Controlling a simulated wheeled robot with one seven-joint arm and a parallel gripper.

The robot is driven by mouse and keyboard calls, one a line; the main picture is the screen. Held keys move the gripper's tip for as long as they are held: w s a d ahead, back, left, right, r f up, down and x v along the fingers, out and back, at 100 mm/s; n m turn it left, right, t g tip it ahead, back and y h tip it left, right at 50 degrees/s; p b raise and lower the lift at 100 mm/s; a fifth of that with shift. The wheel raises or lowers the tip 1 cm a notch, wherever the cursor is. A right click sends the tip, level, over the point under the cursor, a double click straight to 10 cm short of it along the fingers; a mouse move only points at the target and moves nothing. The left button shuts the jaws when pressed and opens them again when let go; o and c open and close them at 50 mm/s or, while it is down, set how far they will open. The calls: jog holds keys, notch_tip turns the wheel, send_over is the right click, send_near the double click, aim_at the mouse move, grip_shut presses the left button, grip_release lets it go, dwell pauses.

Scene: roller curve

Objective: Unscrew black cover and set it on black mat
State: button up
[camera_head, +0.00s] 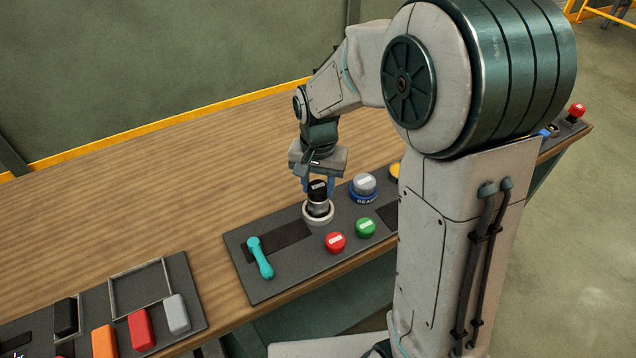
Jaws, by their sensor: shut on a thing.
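The black cover (318,191) is a small dark cylinder with a pale label on top. It stands upright above a pale ring-shaped base (318,218) on the dark panel. A greyish section shows between the cover and the ring; I cannot tell whether the cover is still joined to it. A flat black rectangle (284,235), which looks like the black mat, lies on the panel just left of the ring and is bare in the part I see.
A teal lever (261,258) lies left of the ring. Red (335,242) and green (365,227) knobs stand in front, and a grey knob on a blue base (363,187) stands to the right. My arm hides the panel's right part. The wooden table (150,190) behind is clear.

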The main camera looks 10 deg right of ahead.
jog(key=shift+n, duration=1.3)
jog(key=n, duration=0.2)
jog(key=shift+n, duration=0.4)
jog(key=n, duration=0.4)
jog(key=shift+n+p, duration=0.3)
jog(key=shift+p, duration=0.1)
jog(key=n+p, duration=0.1)
jog(key=n, duration=0.3)
jog(key=shift+s, duration=0.1)
jog(key=shift+f+n+p, duration=0.15)
jog(key=shift+n+p, duration=0.35)
jog(key=shift+n, duration=1.2)
